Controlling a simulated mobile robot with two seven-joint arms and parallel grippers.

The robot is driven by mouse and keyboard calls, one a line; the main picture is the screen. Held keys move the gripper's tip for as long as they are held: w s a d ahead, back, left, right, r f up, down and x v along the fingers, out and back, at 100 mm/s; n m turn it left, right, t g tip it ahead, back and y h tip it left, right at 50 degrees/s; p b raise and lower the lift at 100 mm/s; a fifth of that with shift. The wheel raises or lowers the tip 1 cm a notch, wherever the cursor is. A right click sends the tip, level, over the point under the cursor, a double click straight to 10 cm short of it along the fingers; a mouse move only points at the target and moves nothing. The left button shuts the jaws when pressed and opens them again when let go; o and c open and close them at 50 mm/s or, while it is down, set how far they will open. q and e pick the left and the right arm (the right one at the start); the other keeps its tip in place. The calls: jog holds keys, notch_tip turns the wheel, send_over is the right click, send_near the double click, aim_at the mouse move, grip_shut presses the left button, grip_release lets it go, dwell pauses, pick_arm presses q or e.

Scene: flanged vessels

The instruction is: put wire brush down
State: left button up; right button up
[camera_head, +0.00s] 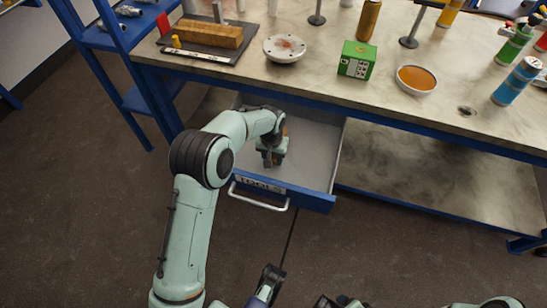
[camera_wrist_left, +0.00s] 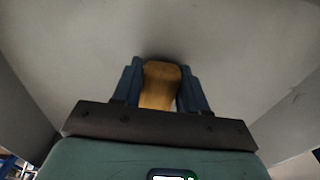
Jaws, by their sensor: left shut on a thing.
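My left gripper (camera_head: 270,160) reaches down into the open drawer (camera_head: 315,160) under the workbench. In the left wrist view, my left gripper (camera_wrist_left: 160,88) has its two blue fingers on either side of a tan wooden piece, which I take to be part of the wire brush (camera_wrist_left: 159,86). It is shut on it. The bristles are hidden. The grey drawer floor (camera_wrist_left: 235,45) lies beyond the fingers; I cannot tell whether the brush touches it. Parts of my other arm show at the bottom edge of the head view, but its jaws are unclear.
The drawer has a blue front with a pale handle (camera_head: 258,204) and looks otherwise empty. The bench top (camera_head: 330,85) above holds a green box (camera_head: 357,61), a round flange (camera_head: 285,48), a dish (camera_head: 416,79) and several bottles. A blue shelf (camera_head: 118,35) stands left.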

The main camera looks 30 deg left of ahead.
pick_arm(q)
jog(key=shift+f, duration=0.15)
pick_arm(e)
jog(key=shift+w, duration=0.1)
pick_arm(q)
jog(key=shift+f, duration=0.15)
jog(key=o, duration=1.1)
pick_arm(e)
jog(key=shift+w+d+f, duration=0.1)
pick_arm(q)
jog(key=r+p, duration=0.1)
jog(key=r, duration=0.3)
jog(key=r+p, duration=0.1)
jog(key=r, duration=0.3)
jog(key=r+p, duration=0.1)
jog(key=r, duration=0.3)
jog(key=shift+s+d+r, duration=0.1)
jog(key=shift+s+r, duration=0.15)
jog(key=shift+s, duration=0.15)
pick_arm(e)
jog(key=s+a+r+g, duration=0.1)
jog(key=s+a+r, duration=0.1)
jog(key=s+r, duration=0.1)
jog(key=shift+s+a+r+g+y, duration=0.2)
jog(key=shift+s+r+g+y, duration=0.1)
jog(key=shift+s, duration=0.6)
